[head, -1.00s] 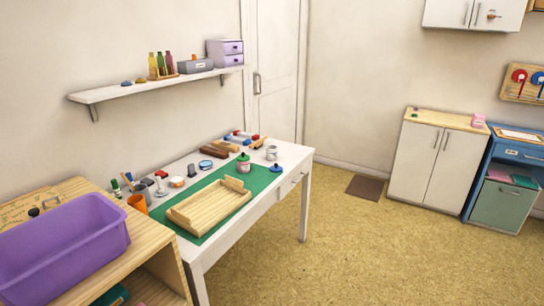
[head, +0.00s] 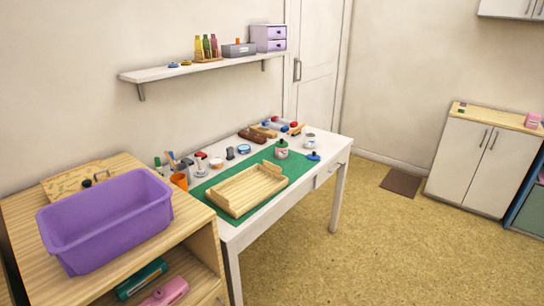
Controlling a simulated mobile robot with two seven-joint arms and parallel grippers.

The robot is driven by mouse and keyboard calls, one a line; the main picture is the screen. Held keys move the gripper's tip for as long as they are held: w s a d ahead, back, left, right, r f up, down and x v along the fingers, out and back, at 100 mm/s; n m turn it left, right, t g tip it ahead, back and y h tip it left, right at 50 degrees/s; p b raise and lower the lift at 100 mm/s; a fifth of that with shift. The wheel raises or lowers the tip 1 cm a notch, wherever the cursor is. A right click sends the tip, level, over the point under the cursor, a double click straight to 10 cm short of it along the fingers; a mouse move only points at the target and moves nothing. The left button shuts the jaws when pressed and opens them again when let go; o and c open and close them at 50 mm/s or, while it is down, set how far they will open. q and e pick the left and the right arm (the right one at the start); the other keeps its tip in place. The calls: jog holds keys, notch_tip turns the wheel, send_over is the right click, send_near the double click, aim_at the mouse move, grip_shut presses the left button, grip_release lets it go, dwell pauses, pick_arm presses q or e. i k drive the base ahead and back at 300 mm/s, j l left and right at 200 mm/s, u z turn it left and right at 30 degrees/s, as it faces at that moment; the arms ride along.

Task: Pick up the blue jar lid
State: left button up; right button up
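A small blue lid-like piece with a raised knob (head: 313,156), which looks like the blue jar lid, lies on the white table (head: 334,150) near its right end. It is just off the right edge of the green mat (head: 226,227). A small jar with a green top (head: 281,151) stands to its left, and a grey cup (head: 310,140) stands just behind it. Neither of my grippers is in view.
A wooden tray (head: 240,207) lies on the mat. Several small items, including an orange cup (head: 180,181), line the table's back. A purple bin (head: 100,225) sits on a wooden shelf unit at left.

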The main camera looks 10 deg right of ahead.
aim_at(313, 156)
jog(key=i+l+u, duration=0.15)
jog(key=u, duration=0.3)
jog(key=i+l+u, duration=0.1)
jog(key=l+u, duration=0.4)
jog(key=i+l+u, duration=0.2)
jog(key=l, duration=0.15)
jog(key=l+u, duration=0.45)
jog(key=l, duration=0.7)
jog(key=k+l+u, duration=0.2)
jog(key=l, duration=1.55)
jog(key=k+l, duration=0.1)
jog(key=l, duration=0.8)
jog(key=i+u, duration=0.05)
